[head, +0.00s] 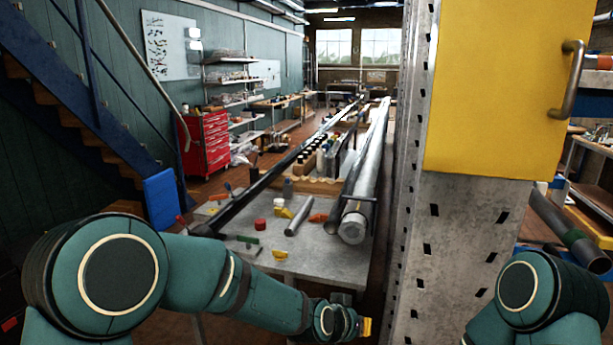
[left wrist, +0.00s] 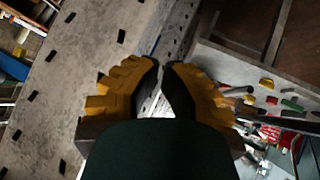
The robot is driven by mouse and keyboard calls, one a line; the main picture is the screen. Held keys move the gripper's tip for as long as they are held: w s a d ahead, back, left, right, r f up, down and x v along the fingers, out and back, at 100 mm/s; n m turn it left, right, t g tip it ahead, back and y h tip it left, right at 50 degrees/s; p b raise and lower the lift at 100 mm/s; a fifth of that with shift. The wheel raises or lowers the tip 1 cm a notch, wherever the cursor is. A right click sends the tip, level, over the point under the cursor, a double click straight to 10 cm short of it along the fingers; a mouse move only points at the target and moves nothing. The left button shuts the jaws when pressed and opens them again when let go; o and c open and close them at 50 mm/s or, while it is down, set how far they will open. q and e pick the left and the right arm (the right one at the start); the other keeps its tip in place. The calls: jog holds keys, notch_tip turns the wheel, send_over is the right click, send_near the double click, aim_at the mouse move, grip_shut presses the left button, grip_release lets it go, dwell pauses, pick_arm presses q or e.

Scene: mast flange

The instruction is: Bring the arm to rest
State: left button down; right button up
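My left arm (head: 215,275) reaches in from the lower left across the front of the workbench. Its gripper (head: 366,327) shows small, with a yellow finger, beside the foot of the perforated metal post. In the left wrist view the left gripper (left wrist: 160,66) has two yellow fingers with dark pads. The tips come almost together, with a narrow wedge between them and nothing held. My right arm (head: 540,295) is bent at the lower right. Its gripper is outside the view.
The metal post (head: 455,255) carries a yellow panel (head: 500,90) with a handle and stands close in front. The workbench (head: 300,258) holds long pipes (head: 365,185), a red cap (head: 260,224) and small coloured pieces. Stairs (head: 70,115) and a red tool cabinet (head: 207,140) stand left.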

pick_arm(q)
jog(key=s+a+f+n+g+y+b, duration=0.15)
jog(key=s+a+f, duration=0.25)
jog(key=a+f, duration=0.4)
jog(key=s+a+f+n+g+y, duration=0.1)
jog(key=s+a+f+n, duration=0.1)
jog(key=s+a+f, duration=0.6)
jog(key=s+a+f+n+g, duration=0.1)
jog(key=s+a+f, duration=0.1)
jog(key=s+f, duration=0.2)
jog(key=s+a+f+n+g+b, duration=0.1)
jog(key=s+a+f, duration=0.2)
jog(key=f, duration=0.3)
jog(key=shift+s+n, duration=0.35)
jog(key=shift+s, duration=0.3)
pick_arm(e)
jog(key=f, duration=0.1)
jog(key=s+a+f, duration=0.1)
jog(key=f, duration=0.1)
jog(key=shift+s+a+y, duration=0.1)
jog(key=shift+a+y, duration=0.05)
jog(key=shift+y, duration=0.15)
pick_arm(q)
jog(key=shift+y, duration=0.25)
